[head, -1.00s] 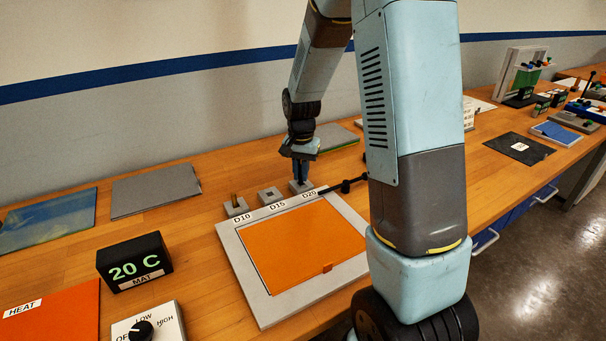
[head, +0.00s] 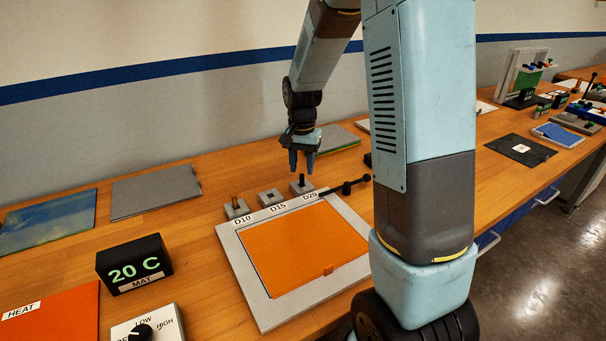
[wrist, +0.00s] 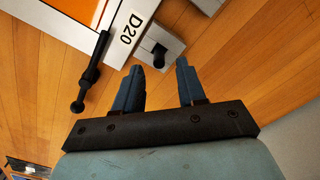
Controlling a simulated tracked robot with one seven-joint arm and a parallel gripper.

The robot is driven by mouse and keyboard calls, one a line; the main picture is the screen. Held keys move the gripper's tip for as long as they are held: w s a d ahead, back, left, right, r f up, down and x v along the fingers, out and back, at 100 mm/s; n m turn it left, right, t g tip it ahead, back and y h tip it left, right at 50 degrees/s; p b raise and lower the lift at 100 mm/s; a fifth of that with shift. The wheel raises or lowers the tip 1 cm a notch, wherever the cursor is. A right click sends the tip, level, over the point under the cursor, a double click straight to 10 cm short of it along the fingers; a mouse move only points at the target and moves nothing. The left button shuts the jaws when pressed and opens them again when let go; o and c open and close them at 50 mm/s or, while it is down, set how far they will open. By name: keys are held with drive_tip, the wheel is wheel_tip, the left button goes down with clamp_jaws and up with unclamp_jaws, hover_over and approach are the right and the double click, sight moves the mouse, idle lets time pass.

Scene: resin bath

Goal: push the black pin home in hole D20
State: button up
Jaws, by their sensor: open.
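The black pin (head: 302,180) stands upright in the grey block behind the D20 label (head: 310,195), its upper part sticking out above the block (head: 297,188). In the wrist view the pin (wrist: 159,58) shows dark over the D20 block (wrist: 168,38), between and just beyond my fingertips. My gripper (head: 302,168) is open and empty, pointing down a little above the pin and apart from it. Its two blue fingers show spread in the wrist view (wrist: 159,68). How deep the pin sits in the hole is hidden.
The D10 block (head: 236,211) holds a brass-coloured pin (head: 234,202); the D15 block (head: 270,197) has an empty square hole. A black rod with a knob (head: 346,187) lies close right of D20. The orange panel (head: 305,240) in its grey frame lies in front.

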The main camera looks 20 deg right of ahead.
sight(302, 174)
wheel_tip(302, 174, up, 8)
drive_tip(key=s+r+n+t, duration=0.2)
drive_tip(key=s+r+n, duration=0.1)
drive_tip(key=s+r, duration=0.7)
drive_tip(key=s+r+n+t, duration=0.2)
drive_tip(key=s+n+t, duration=0.1)
drive_tip(key=s, duration=1.3)
drive_tip(key=shift+n+t, duration=0.3)
drive_tip(key=shift+n, duration=0.1)
drive_tip(key=shift+d, duration=0.1)
